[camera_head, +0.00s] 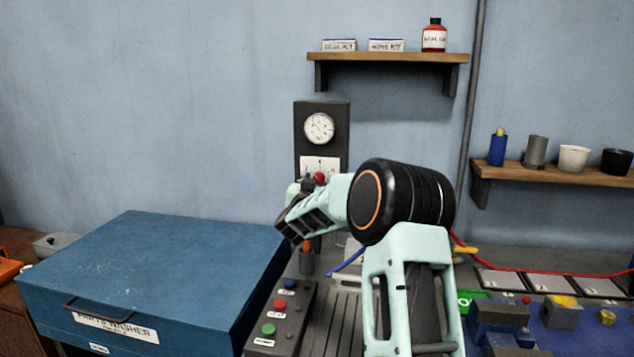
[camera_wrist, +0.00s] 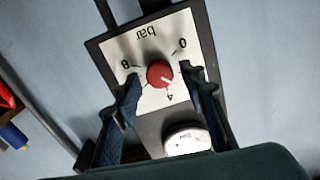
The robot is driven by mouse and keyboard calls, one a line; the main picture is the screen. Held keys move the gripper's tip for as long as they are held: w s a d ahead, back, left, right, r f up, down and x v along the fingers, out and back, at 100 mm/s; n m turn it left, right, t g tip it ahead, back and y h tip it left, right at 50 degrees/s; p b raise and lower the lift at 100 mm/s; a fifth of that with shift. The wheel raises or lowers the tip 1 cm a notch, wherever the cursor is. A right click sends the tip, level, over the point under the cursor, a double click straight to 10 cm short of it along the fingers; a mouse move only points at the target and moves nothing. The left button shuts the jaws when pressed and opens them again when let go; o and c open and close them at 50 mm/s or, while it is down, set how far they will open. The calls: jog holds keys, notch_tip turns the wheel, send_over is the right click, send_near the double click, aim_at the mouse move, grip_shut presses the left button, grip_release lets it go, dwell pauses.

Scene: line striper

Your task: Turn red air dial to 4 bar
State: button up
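The red air dial (camera_wrist: 160,74) sits on a white plate (camera_wrist: 146,43) marked 0, 4, 8 and "bar", which appears upside down in the wrist view. A pale mark on the dial's lower right points roughly toward the 4. My gripper (camera_wrist: 160,74) is open, with one dark finger on each side of the dial and a visible gap to it on both sides. In the head view the red dial (camera_head: 319,179) shows just above my gripper, whose fingertips are mostly hidden by my wrist. The round gauge (camera_head: 319,128) is above the plate; its reading is too small to tell.
A blue parts washer (camera_head: 150,270) stands at the left. A button box (camera_head: 281,318) with red, blue and green buttons is below my wrist. A shelf (camera_head: 388,58) with boxes and a red bottle hangs at the upper right of the panel.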

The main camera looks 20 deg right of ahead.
grip_shut()
jog(key=shift+f+m+b, duration=0.15)
jog(key=shift+m+b, duration=0.25)
jog(key=shift+b, duration=0.2)
jog(key=m+b, duration=0.2)
jog(key=b, duration=0.1)
jog(key=shift+f+m+b, duration=0.15)
jog(key=shift+m+b, duration=0.15)
jog(key=shift+m, duration=0.1)
jog(key=m+b, duration=0.4)
jog(key=shift+r+m, duration=0.2)
jog(key=shift+m, duration=0.1)
jog(key=shift+o, duration=1)
grip_release()
jog(key=shift+s, duration=0.1)
